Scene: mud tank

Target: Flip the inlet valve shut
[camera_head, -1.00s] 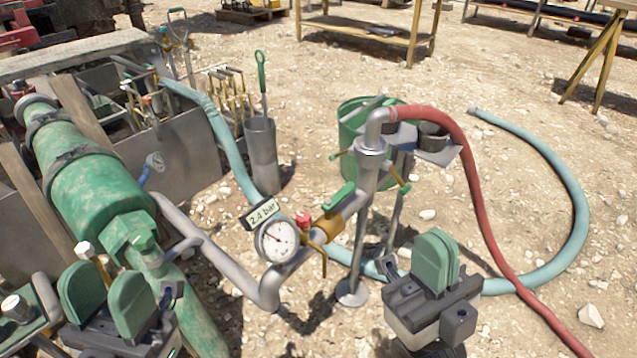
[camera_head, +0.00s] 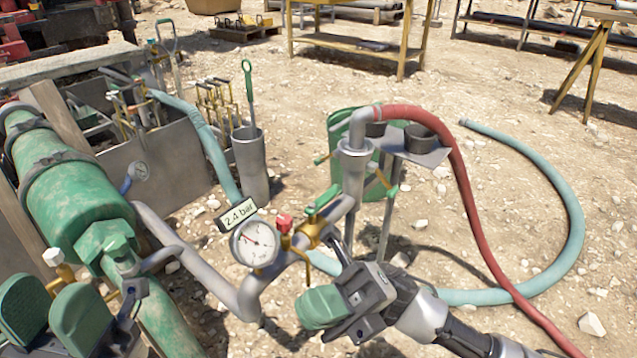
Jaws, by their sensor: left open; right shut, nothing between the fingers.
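A brass valve (camera_head: 312,236) with a green lever (camera_head: 324,198) sits on the grey pipe (camera_head: 168,232), between a round gauge (camera_head: 255,244) and the upright standpipe (camera_head: 354,170). The lever lies roughly along the pipe. No label shows whether this is the inlet valve. A smaller red-knobbed fitting (camera_head: 284,222) stands beside the gauge. My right gripper (camera_head: 320,307) is shut and empty, its green pads pointing left, in front of and below the brass valve in the picture, apart from the lever. My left gripper (camera_head: 52,316) is open and empty at the lower left.
A tag (camera_head: 238,213) reads 2.4 bar. A green cylinder (camera_head: 75,195) lies at left. A red hose (camera_head: 462,175) arches right from the standpipe. A blue hose (camera_head: 560,190) curves over the gravel. A grey pot (camera_head: 251,162) and green bucket (camera_head: 338,130) stand behind.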

